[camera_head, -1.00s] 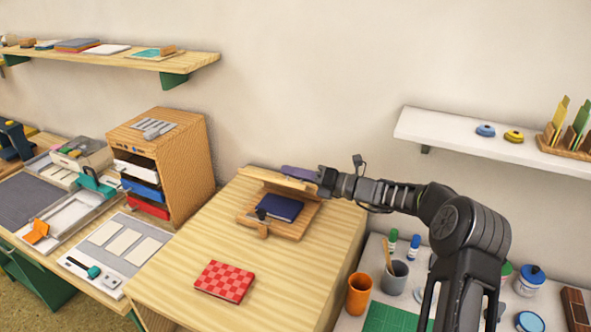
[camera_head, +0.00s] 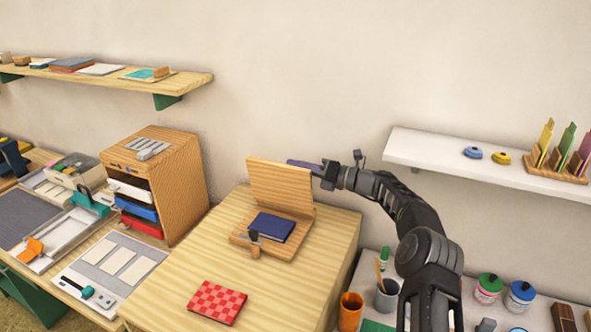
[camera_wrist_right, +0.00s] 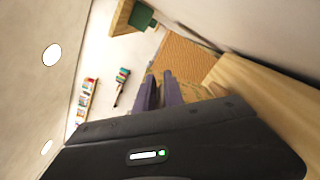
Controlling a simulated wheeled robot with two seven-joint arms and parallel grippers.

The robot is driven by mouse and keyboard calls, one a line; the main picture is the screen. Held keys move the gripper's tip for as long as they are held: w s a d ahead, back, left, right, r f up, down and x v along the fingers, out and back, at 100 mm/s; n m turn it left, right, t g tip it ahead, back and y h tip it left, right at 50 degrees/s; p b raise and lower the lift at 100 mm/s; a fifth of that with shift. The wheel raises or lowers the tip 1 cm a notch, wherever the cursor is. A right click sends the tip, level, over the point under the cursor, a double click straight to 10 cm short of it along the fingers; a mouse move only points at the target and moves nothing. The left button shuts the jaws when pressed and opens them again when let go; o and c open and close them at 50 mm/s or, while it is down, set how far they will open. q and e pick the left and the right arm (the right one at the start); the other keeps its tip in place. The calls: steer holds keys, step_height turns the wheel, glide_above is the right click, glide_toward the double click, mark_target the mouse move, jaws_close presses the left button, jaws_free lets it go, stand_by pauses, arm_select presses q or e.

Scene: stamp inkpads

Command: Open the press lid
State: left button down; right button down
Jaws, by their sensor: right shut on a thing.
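The wooden press stands on the light wood table, its lid (camera_head: 279,186) swung up to near upright at the back of its base (camera_head: 281,252). A dark blue book (camera_head: 271,227) lies on the base, with a small dark-knobbed catch (camera_head: 254,241) at the front. My right gripper (camera_head: 302,164) is at the lid's upper right edge, its purple fingers shut on the lid. The wrist view shows the fingers (camera_wrist_right: 160,93) close together; the exact contact is hard to see there. My left gripper is not in view.
A red checked book (camera_head: 217,302) lies on the table in front of the press. A wooden drawer cabinet (camera_head: 181,183) stands to the left. A white shelf (camera_head: 437,160) is on the wall at right. Cups and jars stand below my right arm.

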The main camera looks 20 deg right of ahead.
steer(key=shift+d+f, duration=0.15)
steer(key=shift+f, duration=0.35)
steer(key=c, duration=1.6)
jaws_free()
steer(key=shift+o, duration=0.2)
steer(key=shift+d+r, duration=0.1)
steer(key=shift+r, duration=0.05)
steer(key=b+v, duration=0.2)
steer(key=v, duration=0.5)
steer(key=shift+s, duration=0.25)
steer(key=shift+d, duration=0.1)
